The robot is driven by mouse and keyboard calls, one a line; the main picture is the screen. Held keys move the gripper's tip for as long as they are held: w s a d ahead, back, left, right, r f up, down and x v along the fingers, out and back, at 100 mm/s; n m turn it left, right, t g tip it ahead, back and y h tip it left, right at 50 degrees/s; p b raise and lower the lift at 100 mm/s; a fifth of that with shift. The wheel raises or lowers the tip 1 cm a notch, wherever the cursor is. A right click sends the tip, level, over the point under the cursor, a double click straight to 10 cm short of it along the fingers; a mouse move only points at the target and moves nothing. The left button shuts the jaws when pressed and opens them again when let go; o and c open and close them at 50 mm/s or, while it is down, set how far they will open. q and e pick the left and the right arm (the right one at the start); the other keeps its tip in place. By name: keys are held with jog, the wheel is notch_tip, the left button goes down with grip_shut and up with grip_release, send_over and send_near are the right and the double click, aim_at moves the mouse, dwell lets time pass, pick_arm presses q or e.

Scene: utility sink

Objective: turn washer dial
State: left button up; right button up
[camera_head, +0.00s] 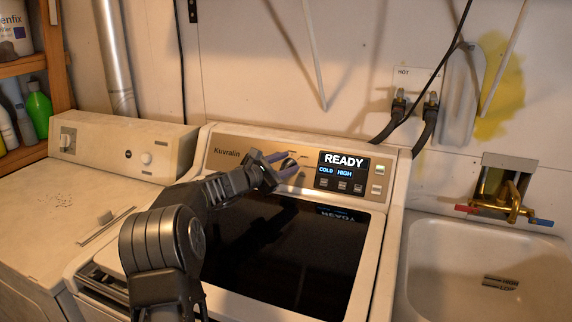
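The washer (384,230) stands in the middle with its dark lid (285,255) closed. Its control panel (235,147) carries a display (343,171) reading "READY", "COLD" and "HIGH". The washer dial (291,164) is a dark round knob left of the display, partly covered by my gripper. My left gripper (281,164) reaches in from the left, with its fingers apart, one above and one below the dial. I cannot tell whether the fingers touch it. My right gripper is not in view.
Another machine (110,135) with its own knobs stands to the left. A sink (480,265) with a brass faucet (502,195) is at the right. Black hoses (425,125) hang from the wall behind. A shelf (22,66) with bottles is at far left.

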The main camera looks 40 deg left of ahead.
pick_arm(q)
jog(key=s, duration=0.2)
jog(key=s+b, duration=0.1)
jog(key=s, duration=0.3)
jog(key=shift+s+a+r+b, duration=0.1)
jog(key=shift+s+r+b, duration=0.2)
jog(key=shift+s+b, duration=0.05)
jog(key=shift+s, duration=0.5)
jog(key=shift+r, duration=0.15)
